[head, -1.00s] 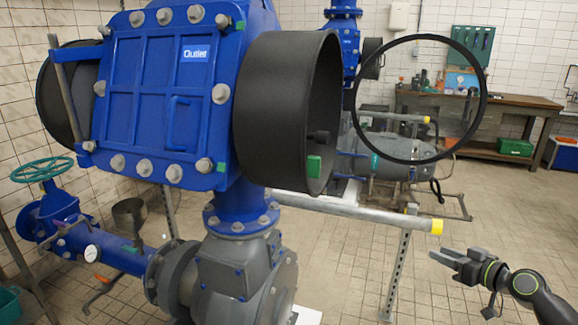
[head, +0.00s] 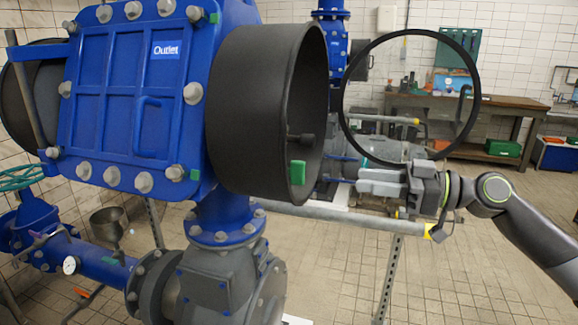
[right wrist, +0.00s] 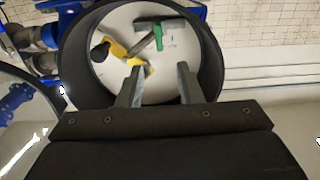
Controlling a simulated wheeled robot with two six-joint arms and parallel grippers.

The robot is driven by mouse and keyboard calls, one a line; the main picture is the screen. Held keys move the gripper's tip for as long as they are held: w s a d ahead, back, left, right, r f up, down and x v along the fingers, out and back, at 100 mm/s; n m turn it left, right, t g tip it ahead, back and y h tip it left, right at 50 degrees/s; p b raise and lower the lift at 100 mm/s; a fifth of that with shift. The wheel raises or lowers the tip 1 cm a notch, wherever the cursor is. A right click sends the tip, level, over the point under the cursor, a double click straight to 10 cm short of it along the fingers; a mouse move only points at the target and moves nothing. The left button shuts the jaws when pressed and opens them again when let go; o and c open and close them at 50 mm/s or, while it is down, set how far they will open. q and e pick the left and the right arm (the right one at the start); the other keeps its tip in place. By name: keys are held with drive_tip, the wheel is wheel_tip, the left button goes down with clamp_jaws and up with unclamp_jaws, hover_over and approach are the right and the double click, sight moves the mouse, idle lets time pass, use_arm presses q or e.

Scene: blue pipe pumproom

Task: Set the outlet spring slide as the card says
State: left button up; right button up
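The blue outlet housing (head: 135,100), labelled "Outlet", carries a wide black open drum (head: 262,110) on its right side. A green block (head: 297,173) and a dark knob (head: 303,139) show at the drum's mouth. In the right wrist view the drum's rim (right wrist: 209,62) surrounds a pale face. On this face are a grey bar, a green piece (right wrist: 158,38) and a yellow part (right wrist: 122,52). I cannot make out a readable card. My right gripper (head: 362,181) is open and empty, right of the drum and pointing at its mouth. My left gripper is out of view.
A large black ring (head: 346,118) stands upright right of the drum, close above my right gripper. A grey rail (head: 335,222) with a yellow end runs below it. A workbench (head: 515,108) stands at the back. Open floor lies at the right.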

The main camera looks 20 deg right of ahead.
sight(291, 170)
drive_tip(key=p+x, duration=0.6)
drive_tip(key=x, duration=0.7)
drive_tip(key=shift+w+a+r, duration=0.1)
drive_tip(key=shift+w+a, duration=0.15)
drive_tip(key=shift+w, duration=0.05)
drive_tip(key=shift+p+x, duration=0.3)
drive_tip(key=shift+x, duration=0.7)
clamp_jaws()
